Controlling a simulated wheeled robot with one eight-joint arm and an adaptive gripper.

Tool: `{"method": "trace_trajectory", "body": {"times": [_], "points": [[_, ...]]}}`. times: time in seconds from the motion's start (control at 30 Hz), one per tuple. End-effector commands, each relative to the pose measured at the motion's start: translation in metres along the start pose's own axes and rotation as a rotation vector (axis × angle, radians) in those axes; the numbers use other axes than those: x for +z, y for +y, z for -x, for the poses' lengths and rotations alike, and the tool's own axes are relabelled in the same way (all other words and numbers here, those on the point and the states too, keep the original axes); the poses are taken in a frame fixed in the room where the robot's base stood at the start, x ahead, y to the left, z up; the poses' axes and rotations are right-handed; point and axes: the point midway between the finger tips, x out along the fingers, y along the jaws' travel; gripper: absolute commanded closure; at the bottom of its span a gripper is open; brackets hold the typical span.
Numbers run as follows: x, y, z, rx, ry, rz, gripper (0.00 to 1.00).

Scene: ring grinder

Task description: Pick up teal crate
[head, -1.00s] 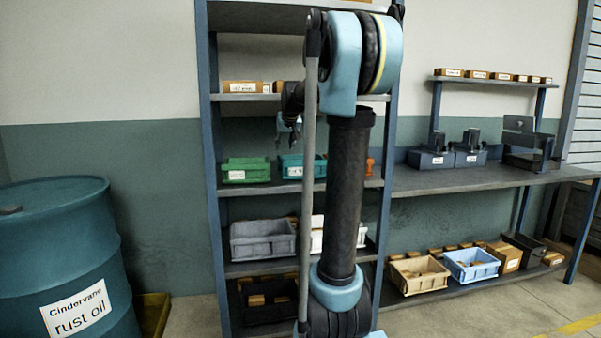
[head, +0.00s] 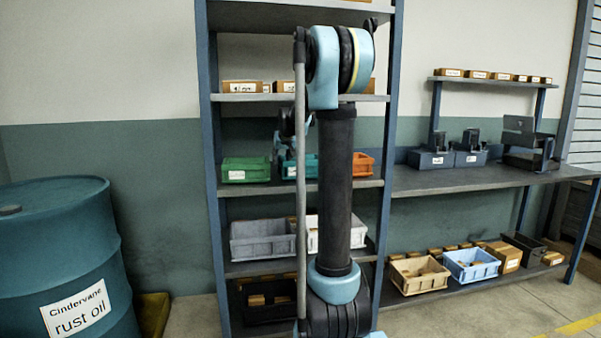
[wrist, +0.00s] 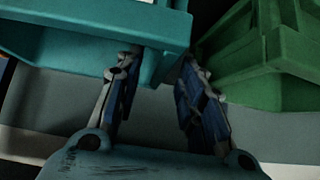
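The teal crate (head: 311,167) stands on the middle shelf between a green crate and an orange crate, partly hidden behind my arm. In the wrist view the teal crate (wrist: 90,42) fills the upper left, and its corner reaches between my fingertips. My gripper (wrist: 158,72) is open, with one finger on each side of that corner. I cannot tell whether either finger touches it. In the head view my gripper (head: 284,152) is small and dark in front of the teal crate.
The green crate (head: 246,170) is close on one side; in the wrist view it (wrist: 265,60) is just beyond the right finger. The orange crate (head: 362,165) is on the other side. The shelf above holds cardboard boxes (head: 242,87). Grey and white bins sit below.

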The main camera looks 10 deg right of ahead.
Motion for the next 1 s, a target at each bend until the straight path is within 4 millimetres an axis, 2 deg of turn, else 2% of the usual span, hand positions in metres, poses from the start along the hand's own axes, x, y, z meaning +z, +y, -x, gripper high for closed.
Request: {"method": "trace_trajectory", "body": {"times": [0.2,0.47,0.6,0.63,1.0], "points": [[0.000,0.000,-0.024,0.000,0.000,0.000,0.64],[0.001,0.000,-0.026,0.000,0.000,0.000,0.64],[0.001,0.000,-0.026,0.000,0.000,0.000,0.96],[0.001,0.000,-0.026,0.000,0.000,0.000,1.00],[0.000,0.000,-0.026,0.000,0.000,0.000,1.00]]}}
